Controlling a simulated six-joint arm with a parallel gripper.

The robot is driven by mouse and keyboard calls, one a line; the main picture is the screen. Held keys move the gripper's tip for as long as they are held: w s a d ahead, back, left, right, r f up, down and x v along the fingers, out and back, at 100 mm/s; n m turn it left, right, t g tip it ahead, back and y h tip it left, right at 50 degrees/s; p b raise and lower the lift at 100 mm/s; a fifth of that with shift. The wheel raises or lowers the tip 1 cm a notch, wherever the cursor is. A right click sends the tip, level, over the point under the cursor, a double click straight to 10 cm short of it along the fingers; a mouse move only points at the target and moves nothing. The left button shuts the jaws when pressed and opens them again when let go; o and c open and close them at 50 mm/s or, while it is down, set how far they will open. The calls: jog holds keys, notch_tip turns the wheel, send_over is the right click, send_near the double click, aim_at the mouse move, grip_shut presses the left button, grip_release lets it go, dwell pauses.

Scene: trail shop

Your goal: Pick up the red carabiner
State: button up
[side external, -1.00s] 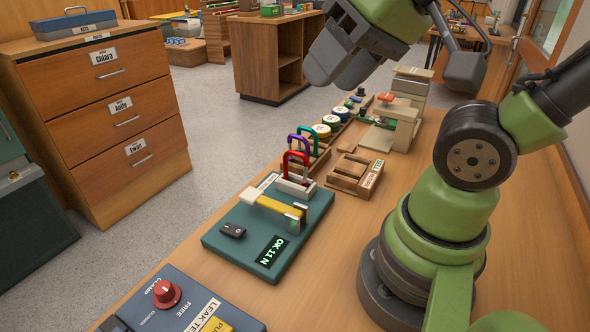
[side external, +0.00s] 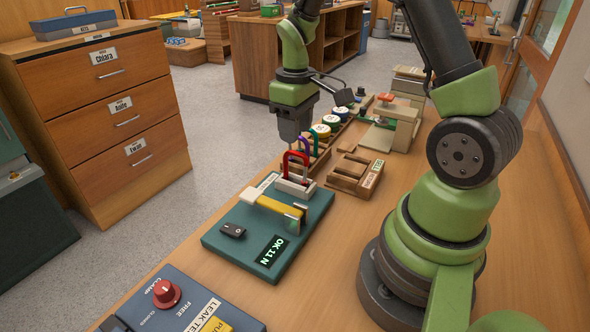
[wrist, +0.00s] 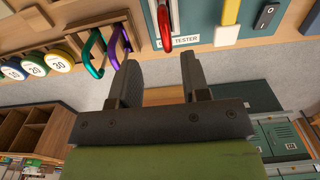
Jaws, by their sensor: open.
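The red carabiner (side external: 297,160) stands upright in a pale holder (side external: 293,188) at the back edge of the teal tester board (side external: 222,238). It also shows in the wrist view (wrist: 164,28) at the top, just above the gap between my fingers. My gripper (side external: 293,138) hangs pointing down, above and close behind the red carabiner in the side view. In the wrist view my gripper (wrist: 158,72) has its two fingers apart with nothing between them. A purple carabiner (wrist: 118,45) and a green carabiner (wrist: 95,52) stand beside the red one, to its left in the wrist view.
Round numbered weights (side external: 334,121) stand in a row farther along the bench. A wooden block tray (side external: 355,175) lies to the right of the carabiners. A drawer cabinet (side external: 100,120) stands across the floor.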

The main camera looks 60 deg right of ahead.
aim_at(297, 154)
jog(key=f, duration=0.8)
jog(key=shift+a, duration=0.4)
grip_shut()
